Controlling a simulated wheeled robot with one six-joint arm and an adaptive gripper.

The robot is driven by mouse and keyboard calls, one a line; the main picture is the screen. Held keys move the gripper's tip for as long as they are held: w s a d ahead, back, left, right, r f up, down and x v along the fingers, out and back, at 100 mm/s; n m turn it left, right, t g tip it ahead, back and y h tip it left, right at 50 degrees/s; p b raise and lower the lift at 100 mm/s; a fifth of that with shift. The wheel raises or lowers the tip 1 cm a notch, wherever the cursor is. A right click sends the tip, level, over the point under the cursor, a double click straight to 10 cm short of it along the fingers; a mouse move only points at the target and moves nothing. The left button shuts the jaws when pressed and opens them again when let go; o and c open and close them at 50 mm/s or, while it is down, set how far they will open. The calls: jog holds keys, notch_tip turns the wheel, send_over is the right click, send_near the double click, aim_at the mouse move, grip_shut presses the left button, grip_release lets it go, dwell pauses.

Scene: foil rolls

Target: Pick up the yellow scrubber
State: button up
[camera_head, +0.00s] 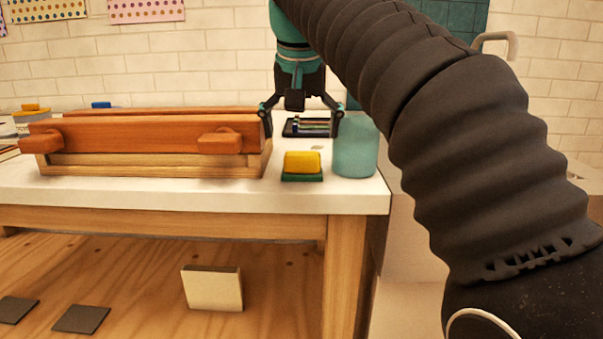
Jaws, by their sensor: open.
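The yellow scrubber (302,162) is a small yellow block on a dark green base. It sits on the white table top near the front edge, between an orange-and-wood frame and a teal cylinder. My gripper (301,128) points down with its two fingers spread wide and nothing between them. It is above the scrubber in the picture and looks farther back, though the depth is hard to judge. The scrubber is in full view.
The orange-and-wood frame (150,138) stands close on the left. The teal cylinder (355,150) stands close on the right. A dark tray (308,128) with small items lies behind the gripper. The white table (200,195) ends just in front of the scrubber.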

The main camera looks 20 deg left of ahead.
aim_at(302, 154)
jog(key=shift+b+x, duration=1)
jog(key=shift+x, duration=1.85)
jog(key=shift+c, duration=0.3)
jog(key=c, duration=1.2)
